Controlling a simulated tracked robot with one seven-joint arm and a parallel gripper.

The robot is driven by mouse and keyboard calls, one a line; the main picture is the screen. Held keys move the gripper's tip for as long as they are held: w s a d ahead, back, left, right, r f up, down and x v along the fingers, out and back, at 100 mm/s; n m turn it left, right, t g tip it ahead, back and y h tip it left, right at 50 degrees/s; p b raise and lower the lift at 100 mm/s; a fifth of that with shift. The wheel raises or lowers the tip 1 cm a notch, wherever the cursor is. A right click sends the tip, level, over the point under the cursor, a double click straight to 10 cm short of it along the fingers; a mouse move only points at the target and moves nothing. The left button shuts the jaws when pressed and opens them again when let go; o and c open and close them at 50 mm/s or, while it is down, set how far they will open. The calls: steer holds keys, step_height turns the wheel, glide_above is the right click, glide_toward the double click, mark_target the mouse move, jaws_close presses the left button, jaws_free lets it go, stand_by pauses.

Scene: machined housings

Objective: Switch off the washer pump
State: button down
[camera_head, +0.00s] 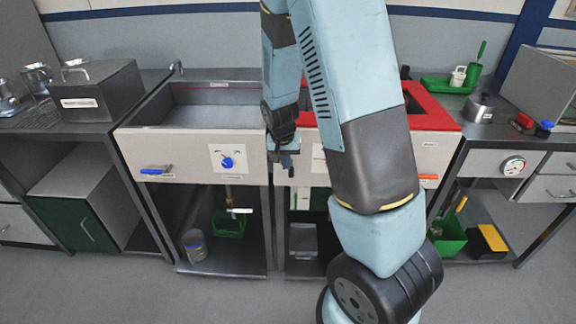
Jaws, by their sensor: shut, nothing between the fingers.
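A blue rotary knob (227,162) sits on a white plate on the front of the left sink unit. A blue lever handle (155,170) lies roughly level on the same front, further left. The labels are too small to read, so I cannot tell which control belongs to the washer pump. My gripper (286,164) is shut and empty, pointing down in front of the gap between the two sink units, right of the blue knob. My arm hides much of the red-rimmed unit, where part of another white plate (318,160) shows.
A grey sink (215,95) and a red-rimmed unit (435,108) stand side by side. An orange handle (428,178) and a round gauge (513,166) are at right. A lidded metal box (100,92) stands on the left bench. Green bins and a can sit on lower shelves.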

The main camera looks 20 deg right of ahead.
steer(key=s+a+r, duration=0.2)
steer(key=s+r, duration=0.2)
steer(key=s, duration=0.2)
steer(key=shift+a+r, duration=0.25)
steer(key=shift+a, duration=0.1)
